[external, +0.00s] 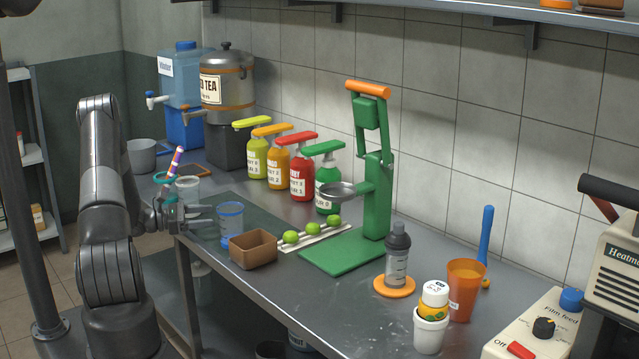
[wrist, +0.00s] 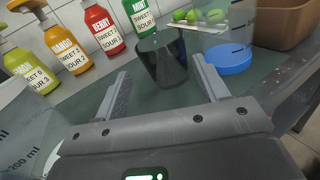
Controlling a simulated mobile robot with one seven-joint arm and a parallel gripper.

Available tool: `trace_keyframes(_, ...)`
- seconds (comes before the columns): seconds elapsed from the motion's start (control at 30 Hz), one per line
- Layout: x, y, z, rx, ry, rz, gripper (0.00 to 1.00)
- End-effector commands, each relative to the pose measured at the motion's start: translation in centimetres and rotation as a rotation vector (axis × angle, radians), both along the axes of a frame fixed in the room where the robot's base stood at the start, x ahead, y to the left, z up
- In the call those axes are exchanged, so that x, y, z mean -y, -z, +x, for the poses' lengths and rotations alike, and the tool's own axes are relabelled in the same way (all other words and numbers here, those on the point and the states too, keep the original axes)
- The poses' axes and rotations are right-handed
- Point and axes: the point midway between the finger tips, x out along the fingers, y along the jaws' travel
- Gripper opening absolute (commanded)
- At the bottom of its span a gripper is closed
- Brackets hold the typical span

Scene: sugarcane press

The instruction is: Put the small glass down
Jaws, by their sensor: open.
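A small dark see-through glass (wrist: 163,62) stands on the dark mat in the wrist view, just beyond and between my fingertips. My gripper (wrist: 160,88) is open, with one finger on each side and a gap between them. I cannot pick out the small glass clearly in the external view. Whether a finger touches the glass is hard to tell.
The blue-based cup (wrist: 230,58) stands close to my right finger in the wrist view. A brown box (external: 253,249) and limes (external: 291,237) lie beyond it. Several sauce pump bottles (external: 302,175) line the back. A green press (external: 375,200) stands mid-counter.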

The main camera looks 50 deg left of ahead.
Motion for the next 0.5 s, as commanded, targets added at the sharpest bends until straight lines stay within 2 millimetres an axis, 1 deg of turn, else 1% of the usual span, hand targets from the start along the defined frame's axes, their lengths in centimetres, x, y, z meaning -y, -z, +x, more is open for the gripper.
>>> trace_keyframes(0.03, 0.5, 0.0, 0.8, 0.001, 0.005, 0.000, 0.67)
trace_keyframes(0.1, 1.0, 0.0, 1.8, 0.001, 0.002, 0.000, 0.67)
trace_keyframes(0.37, 2.1, -0.2, 3.7, 0.001, 0.002, 0.000, 0.67)
trace_keyframes(0.5, 3.2, -0.2, 5.5, 0.000, 0.003, 0.000, 0.67)
